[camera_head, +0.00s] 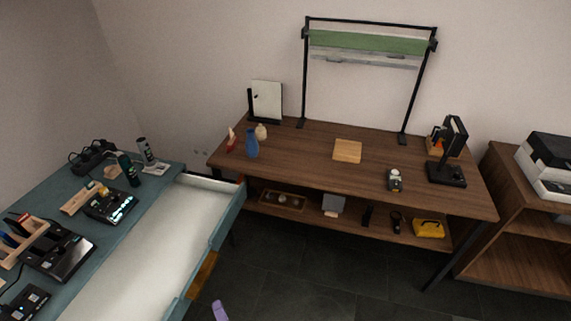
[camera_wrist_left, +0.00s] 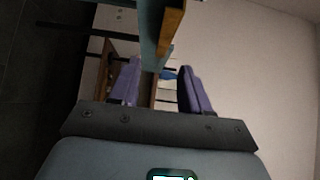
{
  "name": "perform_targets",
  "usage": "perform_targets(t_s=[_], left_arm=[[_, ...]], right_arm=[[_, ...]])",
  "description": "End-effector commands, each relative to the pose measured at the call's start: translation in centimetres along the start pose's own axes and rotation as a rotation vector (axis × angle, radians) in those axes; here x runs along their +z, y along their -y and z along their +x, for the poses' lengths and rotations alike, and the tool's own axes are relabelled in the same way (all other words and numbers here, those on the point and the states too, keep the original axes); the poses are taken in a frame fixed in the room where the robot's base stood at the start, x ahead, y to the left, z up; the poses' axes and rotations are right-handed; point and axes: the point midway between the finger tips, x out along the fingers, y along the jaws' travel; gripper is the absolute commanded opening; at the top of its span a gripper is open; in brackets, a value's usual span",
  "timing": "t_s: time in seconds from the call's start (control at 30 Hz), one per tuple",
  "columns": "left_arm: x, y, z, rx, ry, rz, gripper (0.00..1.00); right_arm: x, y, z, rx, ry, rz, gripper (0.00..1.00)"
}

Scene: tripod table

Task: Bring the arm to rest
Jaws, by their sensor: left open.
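My left gripper (camera_head: 220,310) shows only as a purple fingertip at the bottom edge of the head view, in front of the blue-green desk's open drawer and low over the dark floor. In the left wrist view the left gripper (camera_wrist_left: 160,76) has its two purple fingers spread apart, with nothing held between them. Past the fingers are a blue-green panel and wooden edges, seen at a steep angle. The rest of the left arm is hidden in the head view. My right gripper is in neither view.
The blue-green desk (camera_head: 128,236) at left has a wide, pale open drawer (camera_head: 160,245) and carries several devices. A brown wooden table (camera_head: 290,155) with a lower shelf stands at the back. A wooden cabinet (camera_head: 510,215) is at right. Dark floor (camera_head: 320,275) lies clear between.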

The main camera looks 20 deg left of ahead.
Motion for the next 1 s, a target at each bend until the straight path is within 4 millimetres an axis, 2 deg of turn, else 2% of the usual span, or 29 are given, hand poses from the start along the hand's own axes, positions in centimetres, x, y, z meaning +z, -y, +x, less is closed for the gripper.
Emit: perform_targets(t_s=[0.13, 0.2, 0.3, 0.43, 0.53, 0.67, 0.8, 1.0], left_arm=[[3.2, -1.4, -0.6, 0.008, -0.001, 0.06, 0.47], [5.4, -0.5, -0.1, -0.013, -0.006, 0.065, 0.47], [6.3, 0.9, 1.2, 0.018, -0.05, -0.002, 0.47], [5.5, 2.2, 2.5, 0.193, -0.141, -0.202, 0.47], [3.5, 3.6, 2.0, 0.381, -0.223, -0.37, 0.47], [0.6, 6.0, -0.6, 0.651, -0.307, -0.531, 0.47], [-1.3, 9.1, -5.0, 0.938, -0.335, -0.608, 0.47], [-0.8, 12.5, -10.7, 1.225, -0.237, -0.605, 0.47]], right_arm=[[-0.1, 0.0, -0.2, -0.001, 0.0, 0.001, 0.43], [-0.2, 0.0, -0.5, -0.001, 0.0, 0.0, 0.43], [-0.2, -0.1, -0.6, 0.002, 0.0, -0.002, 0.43], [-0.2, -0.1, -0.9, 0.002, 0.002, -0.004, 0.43], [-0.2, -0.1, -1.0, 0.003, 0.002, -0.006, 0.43], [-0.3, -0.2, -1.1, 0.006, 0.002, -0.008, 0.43], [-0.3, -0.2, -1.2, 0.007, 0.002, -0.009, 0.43], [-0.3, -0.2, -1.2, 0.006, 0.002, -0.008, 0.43]])
